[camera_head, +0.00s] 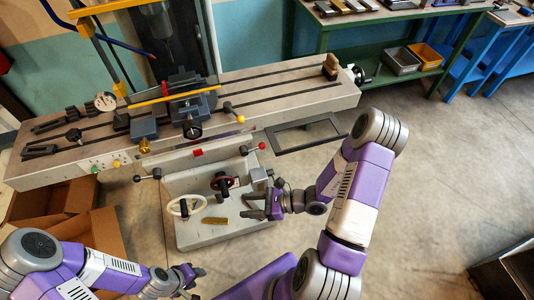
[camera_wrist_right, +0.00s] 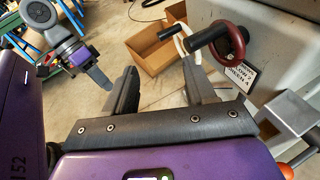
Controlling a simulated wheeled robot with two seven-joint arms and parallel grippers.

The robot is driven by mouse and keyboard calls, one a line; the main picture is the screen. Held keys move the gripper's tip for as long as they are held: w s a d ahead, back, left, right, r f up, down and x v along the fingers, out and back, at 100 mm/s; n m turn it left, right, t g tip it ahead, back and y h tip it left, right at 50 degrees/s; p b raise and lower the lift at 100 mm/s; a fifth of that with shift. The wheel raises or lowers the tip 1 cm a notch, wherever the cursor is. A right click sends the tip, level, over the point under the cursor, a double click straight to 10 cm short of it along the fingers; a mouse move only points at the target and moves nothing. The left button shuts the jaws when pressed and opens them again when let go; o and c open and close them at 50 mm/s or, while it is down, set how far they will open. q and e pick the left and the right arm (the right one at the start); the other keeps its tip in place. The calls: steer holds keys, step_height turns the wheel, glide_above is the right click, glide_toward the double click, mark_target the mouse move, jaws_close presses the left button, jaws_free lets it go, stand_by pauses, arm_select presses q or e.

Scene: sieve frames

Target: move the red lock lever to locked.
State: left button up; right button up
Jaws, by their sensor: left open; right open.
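An orange-red ball (camera_wrist_right: 286,170) is cut off at the lower right of the right wrist view. My right gripper (camera_head: 254,205) is open and empty, beside the machine's lower block, below the right-hand knob; its fingers also show in the wrist view (camera_wrist_right: 160,85). My left gripper (camera_head: 192,277) is open and empty at the bottom, away from the machine.
A dark red handwheel (camera_head: 222,182) and a white handwheel (camera_head: 186,206) stand left of my right gripper. A brass piece (camera_head: 215,220) lies on the lower block. A long slotted machine table (camera_head: 290,92) runs behind. Cardboard boxes (camera_head: 96,232) stand at left.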

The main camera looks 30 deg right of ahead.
steer(key=w+d+r+m+t+h+b, duration=0.1)
steer(key=w+d+r+m+t+h, duration=0.15)
steer(key=d+m+t+h, duration=0.4)
steer(key=w+d+r+m+t+h, duration=0.1)
steer(key=w+d+r+m+t, duration=0.2)
steer(key=d, duration=0.6)
steer(key=w+a+f+n+b, duration=0.1)
steer(key=w, duration=0.6)
steer(key=shift+w+a+f+b, duration=0.15)
steer(key=shift+w+b, duration=0.1)
steer(key=shift+b, duration=0.05)
steer(key=shift+g+h, duration=0.25)
jaws_close()
